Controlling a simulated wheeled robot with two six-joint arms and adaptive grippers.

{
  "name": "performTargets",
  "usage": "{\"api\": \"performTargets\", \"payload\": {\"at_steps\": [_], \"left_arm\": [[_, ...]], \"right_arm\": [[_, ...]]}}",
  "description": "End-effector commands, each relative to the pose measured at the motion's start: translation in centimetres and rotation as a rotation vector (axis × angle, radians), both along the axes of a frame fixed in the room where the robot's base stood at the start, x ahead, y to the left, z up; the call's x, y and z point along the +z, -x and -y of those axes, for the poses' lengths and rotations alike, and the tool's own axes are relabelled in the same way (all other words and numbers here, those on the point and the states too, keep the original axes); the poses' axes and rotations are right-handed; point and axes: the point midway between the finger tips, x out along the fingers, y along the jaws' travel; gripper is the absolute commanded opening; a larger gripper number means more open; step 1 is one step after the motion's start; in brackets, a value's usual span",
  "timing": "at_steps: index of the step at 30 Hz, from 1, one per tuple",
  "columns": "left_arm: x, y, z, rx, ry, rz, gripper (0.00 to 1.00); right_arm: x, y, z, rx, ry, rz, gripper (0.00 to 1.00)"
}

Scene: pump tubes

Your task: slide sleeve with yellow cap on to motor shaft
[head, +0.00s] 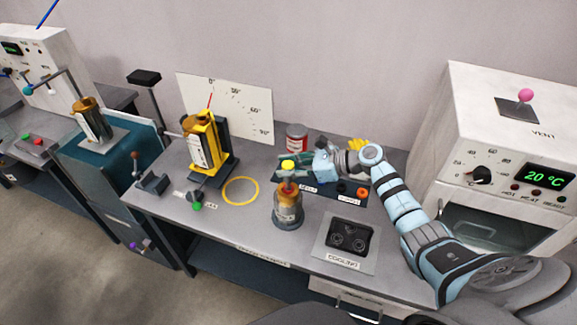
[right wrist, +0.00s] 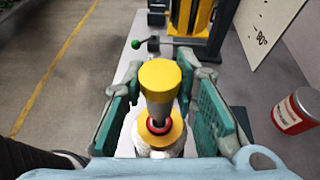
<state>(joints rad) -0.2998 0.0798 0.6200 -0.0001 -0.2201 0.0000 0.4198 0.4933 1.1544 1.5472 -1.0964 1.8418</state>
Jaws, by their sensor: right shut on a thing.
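The sleeve with yellow cap (head: 288,165) is upright at the middle of the bench. In the right wrist view the yellow cap (right wrist: 160,76) faces me, with the grey sleeve (right wrist: 158,113) narrowing below it. My right gripper (head: 291,170) comes from the right and is shut on the sleeve, its teal fingers (right wrist: 163,105) on either side. Directly below is a rounded unit with an amber body (head: 288,208), perhaps the motor. A red ring and yellow disc (right wrist: 174,133) show under the sleeve. I cannot tell whether the sleeve is around a shaft. My left gripper is not in view.
A yellow tilt stand (head: 206,146) holds a cylinder before an angle board (head: 232,105). A yellow ring outline (head: 241,190) is clear. A red can (head: 296,137) stands behind. A cooling pad (head: 346,238) lies front right; a heated cabinet (head: 505,150) stands at right.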

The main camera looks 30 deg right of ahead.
Motion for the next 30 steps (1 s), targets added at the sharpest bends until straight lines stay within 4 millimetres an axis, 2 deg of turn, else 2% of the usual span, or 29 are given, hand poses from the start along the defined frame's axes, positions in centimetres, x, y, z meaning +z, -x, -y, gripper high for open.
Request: {"api": "performTargets", "payload": {"at_steps": [28, 29, 30], "left_arm": [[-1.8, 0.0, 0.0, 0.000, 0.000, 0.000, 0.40], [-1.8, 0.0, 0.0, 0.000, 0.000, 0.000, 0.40], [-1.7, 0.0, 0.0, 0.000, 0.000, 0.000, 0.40]], "right_arm": [[-2.5, 0.0, 0.0, 0.000, -0.001, 0.001, 0.00], [-2.4, 0.0, 0.0, 0.000, -0.001, 0.001, 0.31], [-2.4, 0.0, 0.0, 0.000, -0.001, 0.001, 0.37]]}}
